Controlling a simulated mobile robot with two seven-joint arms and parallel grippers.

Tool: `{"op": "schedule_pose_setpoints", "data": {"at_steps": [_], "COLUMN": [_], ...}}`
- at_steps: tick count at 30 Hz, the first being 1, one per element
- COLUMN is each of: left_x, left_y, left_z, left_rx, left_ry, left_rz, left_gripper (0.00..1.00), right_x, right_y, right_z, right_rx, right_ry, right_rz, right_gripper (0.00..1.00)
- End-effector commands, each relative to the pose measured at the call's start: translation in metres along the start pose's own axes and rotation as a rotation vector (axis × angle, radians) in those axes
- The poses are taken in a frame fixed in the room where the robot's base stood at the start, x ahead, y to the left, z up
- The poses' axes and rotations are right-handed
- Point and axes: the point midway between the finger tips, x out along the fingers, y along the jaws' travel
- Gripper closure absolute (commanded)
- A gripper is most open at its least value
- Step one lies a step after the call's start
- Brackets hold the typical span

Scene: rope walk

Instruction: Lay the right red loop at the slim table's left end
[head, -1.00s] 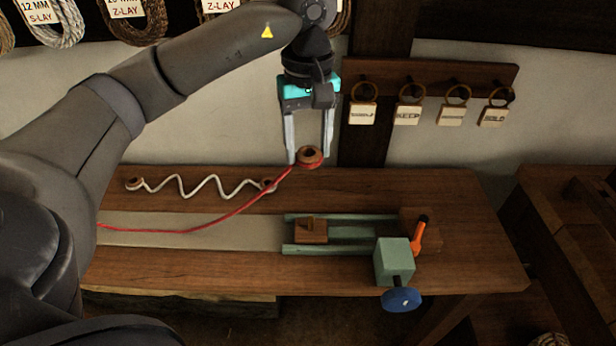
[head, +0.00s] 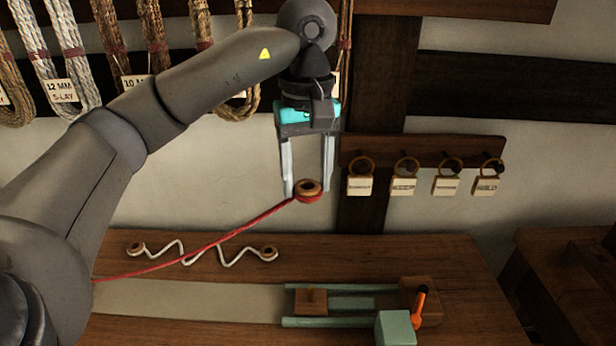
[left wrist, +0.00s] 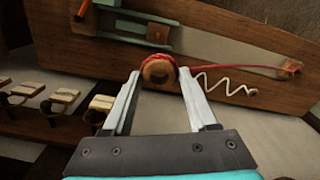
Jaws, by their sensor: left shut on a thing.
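My left gripper (head: 308,192) is shut on the right red loop (head: 309,196), a wooden ring-like piece wound with red cord. It holds the loop in the air above the bench's back part. The red cord (head: 215,243) slopes down to the left, almost straight, and passes behind my left arm. The left wrist view shows the held loop (left wrist: 158,72) between the fingertips and the cord's far red end (left wrist: 296,68) at the right. Which surface is the slim table I cannot tell. My right gripper is not in view.
The wooden bench (head: 400,255) carries a white zigzag cord (head: 205,255) with wooden end rings and a green slide fixture (head: 350,302) with an orange handle (head: 419,305). Another wooden table (head: 565,250) stands at the right. Tags (head: 403,186) hang on the wall rack.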

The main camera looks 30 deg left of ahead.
Motion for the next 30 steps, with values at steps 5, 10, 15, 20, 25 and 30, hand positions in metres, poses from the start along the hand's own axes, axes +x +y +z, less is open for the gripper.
{"op": "schedule_pose_setpoints", "data": {"at_steps": [5, 10, 15, 20, 25, 30], "left_x": [0.001, 0.001, 0.001, 0.001, 0.002, 0.002], "left_y": [-0.019, -0.039, -0.059, -0.078, -0.097, -0.117], "left_z": [-0.006, -0.011, -0.016, -0.022, -0.027, -0.032], "left_rx": [-0.004, -0.004, -0.003, -0.004, -0.004, -0.004], "left_ry": [0.001, 0.000, 0.001, 0.001, 0.000, 0.001], "left_rz": [0.000, 0.000, -0.001, 0.000, -0.001, -0.001], "left_gripper": [0.72, 0.72, 0.72, 0.72, 0.72, 0.72], "right_x": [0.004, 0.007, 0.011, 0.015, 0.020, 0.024], "right_y": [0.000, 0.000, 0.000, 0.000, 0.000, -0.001], "right_z": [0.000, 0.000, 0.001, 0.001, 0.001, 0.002], "right_rx": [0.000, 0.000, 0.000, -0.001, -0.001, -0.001], "right_ry": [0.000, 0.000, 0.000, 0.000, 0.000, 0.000], "right_rz": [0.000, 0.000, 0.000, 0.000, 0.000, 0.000], "right_gripper": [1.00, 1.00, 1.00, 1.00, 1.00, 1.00]}}
